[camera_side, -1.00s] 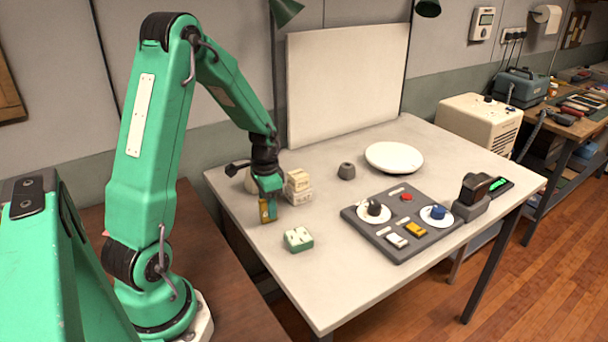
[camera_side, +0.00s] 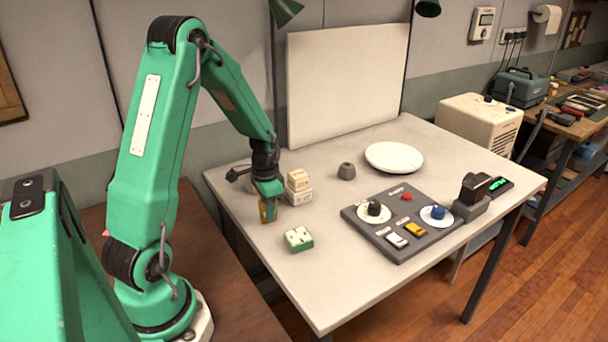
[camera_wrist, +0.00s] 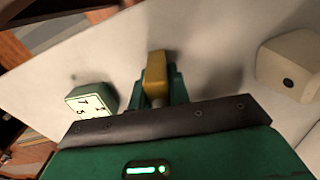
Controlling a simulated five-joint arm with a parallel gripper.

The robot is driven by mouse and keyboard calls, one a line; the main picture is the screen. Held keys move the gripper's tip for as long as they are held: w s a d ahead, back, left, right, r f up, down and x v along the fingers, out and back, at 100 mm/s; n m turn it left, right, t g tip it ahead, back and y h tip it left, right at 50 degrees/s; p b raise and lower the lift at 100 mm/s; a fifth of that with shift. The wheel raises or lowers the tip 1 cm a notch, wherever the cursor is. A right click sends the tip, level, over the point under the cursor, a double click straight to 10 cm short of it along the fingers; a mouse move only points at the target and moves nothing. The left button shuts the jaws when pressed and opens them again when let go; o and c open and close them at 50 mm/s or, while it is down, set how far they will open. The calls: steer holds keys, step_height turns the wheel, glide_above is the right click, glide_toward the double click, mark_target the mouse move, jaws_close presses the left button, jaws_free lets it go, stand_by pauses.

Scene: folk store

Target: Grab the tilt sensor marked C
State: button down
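My gripper (camera_side: 267,207) is low over the left part of the table. An ochre piece shows at its tip; in the wrist view (camera_wrist: 156,78) it stands between green finger parts, and I cannot tell whether it is a finger or a held thing. A green block with a white marked face (camera_side: 298,239) lies in front and to the right; it also shows in the wrist view (camera_wrist: 92,101). Cream blocks (camera_side: 298,187) are stacked just right of the gripper. No letter C is readable on any of them. A cream block with a dark dot (camera_wrist: 289,65) is at the wrist view's right.
A grey panel with knobs and switches (camera_side: 381,246) lies right of centre. A white board (camera_side: 347,86) stands at the table's back. The table's front middle is clear.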

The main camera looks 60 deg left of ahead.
steer(key=shift+r, duration=0.1)
steer(key=shift+r, duration=0.7)
steer(key=r, duration=0.1)
steer(key=d+r, duration=0.1)
steer(key=r, duration=0.1)
steer(key=d+r, duration=0.6)
steer(key=d, duration=0.4)
steer(key=shift+d+r, duration=0.25)
steer(key=shift+d, duration=0.1)
